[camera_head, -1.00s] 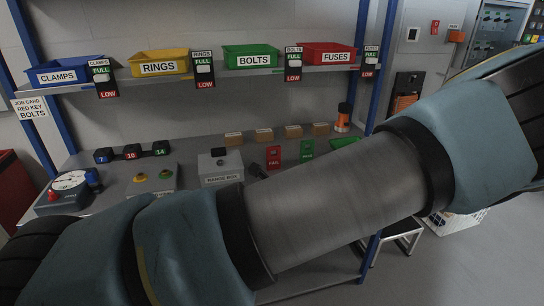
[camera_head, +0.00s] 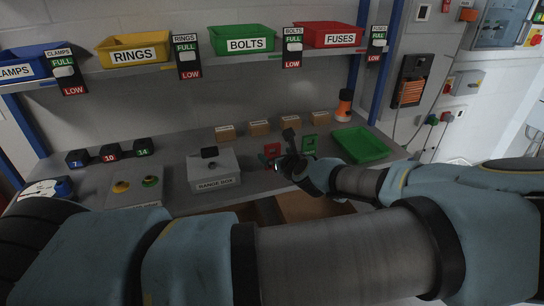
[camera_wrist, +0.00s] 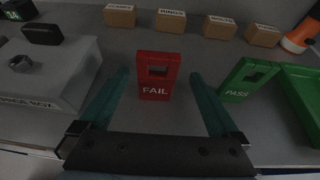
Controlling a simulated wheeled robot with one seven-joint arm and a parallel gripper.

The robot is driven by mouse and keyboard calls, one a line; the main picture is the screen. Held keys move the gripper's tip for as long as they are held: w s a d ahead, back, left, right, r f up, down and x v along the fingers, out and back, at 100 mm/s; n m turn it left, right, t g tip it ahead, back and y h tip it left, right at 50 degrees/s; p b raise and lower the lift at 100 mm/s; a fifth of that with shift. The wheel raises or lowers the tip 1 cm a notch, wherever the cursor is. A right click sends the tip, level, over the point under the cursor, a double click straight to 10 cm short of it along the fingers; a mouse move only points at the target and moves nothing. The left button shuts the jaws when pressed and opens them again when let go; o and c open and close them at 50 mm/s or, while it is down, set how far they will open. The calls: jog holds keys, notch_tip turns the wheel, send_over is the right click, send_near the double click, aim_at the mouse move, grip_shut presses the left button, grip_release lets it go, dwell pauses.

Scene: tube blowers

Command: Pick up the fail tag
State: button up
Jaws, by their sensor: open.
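The red fail tag (camera_wrist: 157,80) lies on the grey bench, with a square hole near its top and "FAIL" in white below. In the wrist view it is ahead of my gripper (camera_wrist: 160,78), between the lines of the two open teal fingers and touching neither. In the head view the fail tag (camera_head: 272,149) is small and partly hidden by my gripper (camera_head: 274,160), which is low over the bench. The green pass tag (camera_wrist: 247,80) lies to the right of the fail tag, outside the right finger.
The grey range box (camera_wrist: 48,70) stands close to the left of the fingers. Several small labelled cardboard boxes (camera_wrist: 170,20) stand in a row behind the tags. A green tray (camera_head: 362,145) lies to the right. A shelf with coloured bins (camera_head: 243,40) hangs above the bench.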

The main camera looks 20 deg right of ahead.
aim_at(273, 154)
jog(key=p+x, duration=0.2)
jog(key=x, duration=0.3)
jog(key=shift+a, duration=0.25)
jog(key=shift+w+d+f+p, duration=0.1)
jog(key=shift+w+f+p, duration=0.25)
jog(key=shift+w, duration=0.1)
jog(key=shift+c, duration=0.2)
jog(key=c, duration=1.4)
